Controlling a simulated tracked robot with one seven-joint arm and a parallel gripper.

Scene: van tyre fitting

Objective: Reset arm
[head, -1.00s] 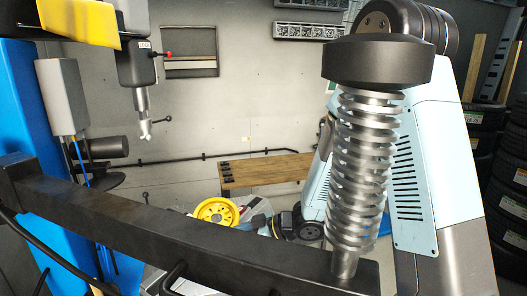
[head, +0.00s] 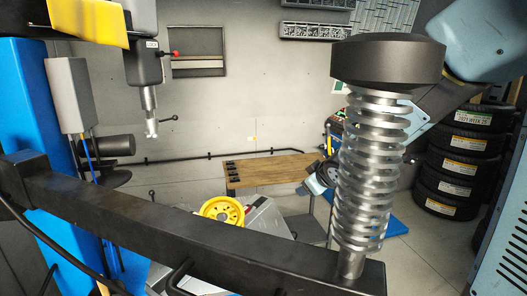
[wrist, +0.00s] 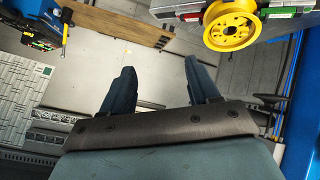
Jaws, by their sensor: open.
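My gripper (wrist: 160,88) shows in the wrist view with its two dark fingers spread apart and nothing between them. Beyond the fingers is grey floor and wall. In the head view my light blue arm comes in from the upper right and reaches down behind the metal coil spring column (head: 372,175). Its far end shows near the bench, left of the column, and the fingers cannot be made out there.
A yellow wheel rim (head: 222,210) sits low in the middle; it also shows in the wrist view (wrist: 232,28). A wood-topped bench (head: 272,170) stands behind. Stacked tyres (head: 455,165) stand at right. A blue tyre machine post (head: 35,110) and a black beam (head: 150,220) fill the left and front.

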